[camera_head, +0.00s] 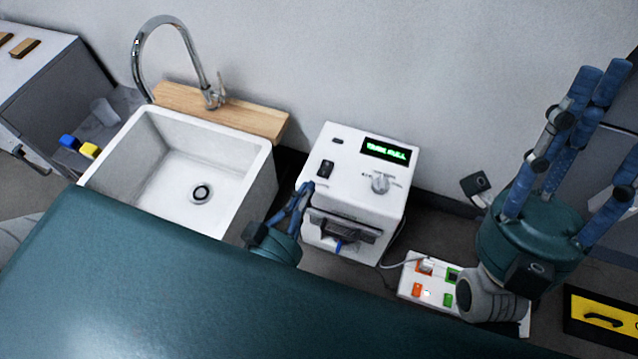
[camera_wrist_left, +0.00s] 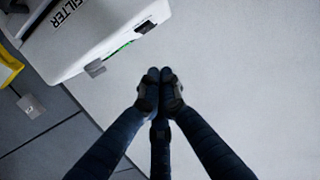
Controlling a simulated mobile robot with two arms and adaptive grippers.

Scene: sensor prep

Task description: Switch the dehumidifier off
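The dehumidifier (camera_head: 341,196) is a white box against the wall, with a lit green display (camera_head: 386,151), a grey knob (camera_head: 380,183) and a black rocker switch (camera_head: 325,169) on top. The display seems to read "TANK FULL". My left gripper (camera_head: 307,188) is at its front left edge, fingertips just below the rocker in the picture; I cannot tell whether they touch. In the left wrist view the left fingers (camera_wrist_left: 160,75) are together and empty, beside a white housing (camera_wrist_left: 95,35) marked "FILTER". My right gripper (camera_head: 590,120) is at the right, fingers spread, empty.
A white sink (camera_head: 255,170) with a chrome tap (camera_head: 190,45) stands left of the dehumidifier. A power strip (camera_head: 409,289) with orange and green switches lies on the floor to the right, partly behind my right arm. A yellow and black item (camera_head: 605,315) is at lower right.

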